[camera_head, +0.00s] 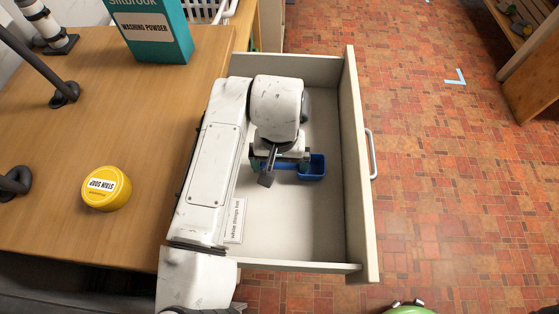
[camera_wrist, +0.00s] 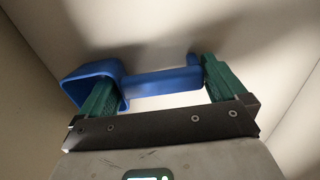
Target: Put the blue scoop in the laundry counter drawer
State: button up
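The blue scoop (camera_head: 313,168) is inside the pulled-out laundry counter drawer (camera_head: 357,165), near its middle. In the wrist view the scoop (camera_wrist: 165,82) lies crosswise, its cup at the left and its handle running right. My gripper (camera_head: 280,163) is down inside the drawer at the scoop. In the wrist view its green fingers (camera_wrist: 162,88) stand wide apart, one by the cup and one near the handle's end. The gripper looks open. Whether the scoop touches the drawer floor or a finger is hard to tell.
A label card (camera_head: 235,220) lies at the drawer's left side. The wooden counter (camera_head: 130,130) at the left holds a yellow stain soap tin (camera_head: 106,188) and a teal washing powder box (camera_head: 155,30). The drawer's front and right parts are clear.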

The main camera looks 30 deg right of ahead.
jog(key=shift+r, duration=0.1)
notch_tip(320, 180, up, 12)
jog(key=p, duration=0.2)
dwell(0.4)
